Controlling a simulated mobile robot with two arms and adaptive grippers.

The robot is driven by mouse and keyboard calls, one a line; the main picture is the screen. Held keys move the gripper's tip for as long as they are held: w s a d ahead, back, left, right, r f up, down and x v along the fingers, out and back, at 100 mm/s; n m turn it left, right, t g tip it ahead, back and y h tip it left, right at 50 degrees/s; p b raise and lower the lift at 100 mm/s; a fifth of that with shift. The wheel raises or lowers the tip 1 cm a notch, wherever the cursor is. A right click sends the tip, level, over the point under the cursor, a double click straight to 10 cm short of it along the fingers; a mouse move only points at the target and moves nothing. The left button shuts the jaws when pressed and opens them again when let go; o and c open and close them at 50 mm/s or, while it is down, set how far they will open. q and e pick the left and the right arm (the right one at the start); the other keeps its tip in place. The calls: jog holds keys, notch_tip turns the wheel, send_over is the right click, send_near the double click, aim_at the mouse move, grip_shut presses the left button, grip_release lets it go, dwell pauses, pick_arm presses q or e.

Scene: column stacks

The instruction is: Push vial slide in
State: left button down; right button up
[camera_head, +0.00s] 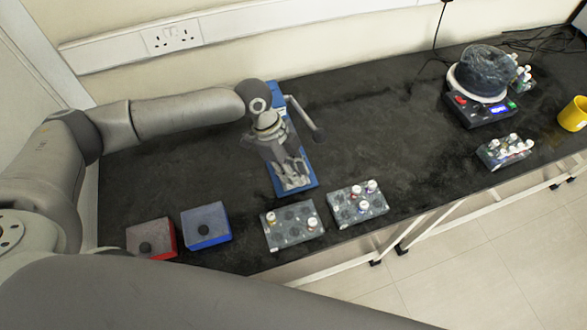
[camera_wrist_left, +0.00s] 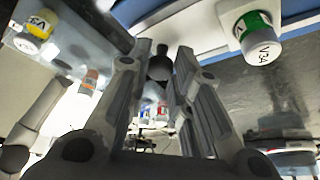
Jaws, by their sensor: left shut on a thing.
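My left gripper (camera_head: 291,174) is over the blue-based column stand (camera_head: 309,177) in the head view, and covers much of it. In the left wrist view, the fingers of my left gripper (camera_wrist_left: 162,58) are closed around a small dark knob (camera_wrist_left: 159,68), probably the vial slide's handle. A vial with a green band (camera_wrist_left: 257,38) is at the upper right there, and a yellow-banded vial (camera_wrist_left: 38,28) is at the upper left. Several more vials show beyond the fingers. How far in the slide sits is hidden. My right gripper is not in view.
Two grey vial racks (camera_head: 293,226) (camera_head: 357,204) stand near the front edge. A blue box (camera_head: 206,224) and a red box (camera_head: 151,238) are at the left. A device with a dark dome (camera_head: 480,76), another rack (camera_head: 504,151) and a yellow cup (camera_head: 574,114) are at the right. The middle bench is clear.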

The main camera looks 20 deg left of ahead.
pick_arm(q)
jog(key=shift+w+a+b, duration=0.2)
jog(key=shift+w+a, duration=0.45)
jog(key=shift+w, duration=0.3)
jog(key=shift+w+a+b, duration=0.15)
jog(key=shift+w+a, duration=0.45)
jog(key=shift+w, duration=0.35)
jog(key=c, duration=1.3)
grip_release()
jog(key=v, duration=1.2)
